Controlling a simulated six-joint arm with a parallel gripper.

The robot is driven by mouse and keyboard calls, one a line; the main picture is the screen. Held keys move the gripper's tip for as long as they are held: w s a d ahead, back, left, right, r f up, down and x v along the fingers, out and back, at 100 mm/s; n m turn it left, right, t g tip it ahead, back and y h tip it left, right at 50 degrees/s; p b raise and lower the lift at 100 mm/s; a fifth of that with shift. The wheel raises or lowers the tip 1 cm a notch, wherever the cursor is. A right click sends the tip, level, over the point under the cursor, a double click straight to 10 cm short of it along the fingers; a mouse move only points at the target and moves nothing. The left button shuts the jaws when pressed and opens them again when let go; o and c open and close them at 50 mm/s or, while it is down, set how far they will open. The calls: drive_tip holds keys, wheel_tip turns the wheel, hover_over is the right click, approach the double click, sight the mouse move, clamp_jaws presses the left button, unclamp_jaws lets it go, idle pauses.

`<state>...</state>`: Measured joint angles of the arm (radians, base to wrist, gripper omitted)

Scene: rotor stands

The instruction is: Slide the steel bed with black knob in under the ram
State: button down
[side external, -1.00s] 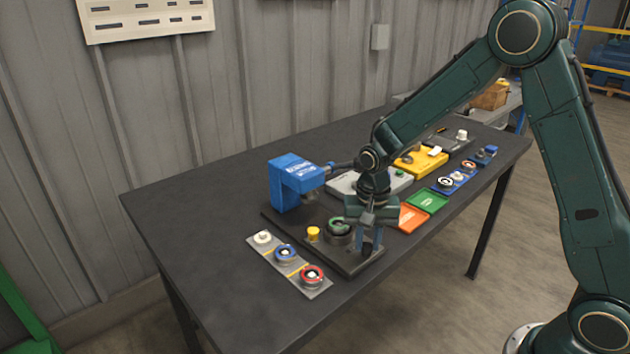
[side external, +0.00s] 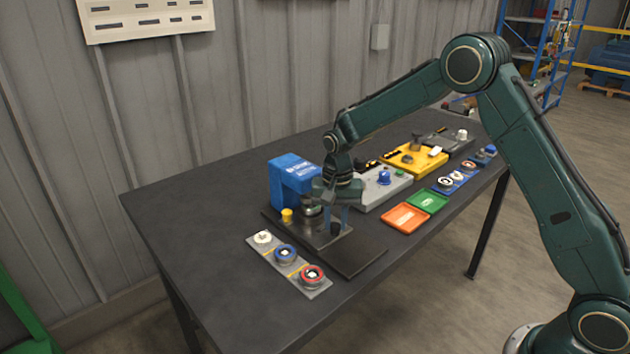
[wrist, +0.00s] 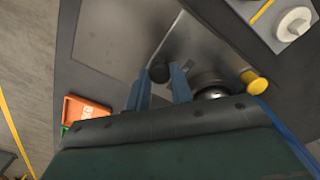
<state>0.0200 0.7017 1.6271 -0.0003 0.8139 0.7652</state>
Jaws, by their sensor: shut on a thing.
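The blue press with the ram (side external: 290,178) stands at the left of the table. The steel bed (side external: 297,233) lies on the dark base before it, its far part at the press. It also shows in the wrist view (wrist: 208,48). My gripper (side external: 336,226) is shut on the black knob (wrist: 158,72) at the bed's near end; the fingers stand either side of it. A round metal part (wrist: 211,90) sits on the bed, close to the ram and partly hidden by my gripper. A yellow knob (side external: 287,215) stands at the bed's left.
A grey strip with three rotors (side external: 285,254) lies left of the base. The near end of the base (side external: 357,261) is bare. Orange (side external: 404,218) and green (side external: 428,201) trays, a grey unit (side external: 382,188) and a yellow unit (side external: 415,160) stand to the right.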

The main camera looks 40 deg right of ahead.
drive_tip(key=shift+w, duration=0.6)
drive_tip(key=shift+r, duration=0.1)
drive_tip(key=c, duration=1.2)
unclamp_jaws()
wheel_tip(320, 180, up, 14)
drive_tip(key=shift+s, duration=0.1)
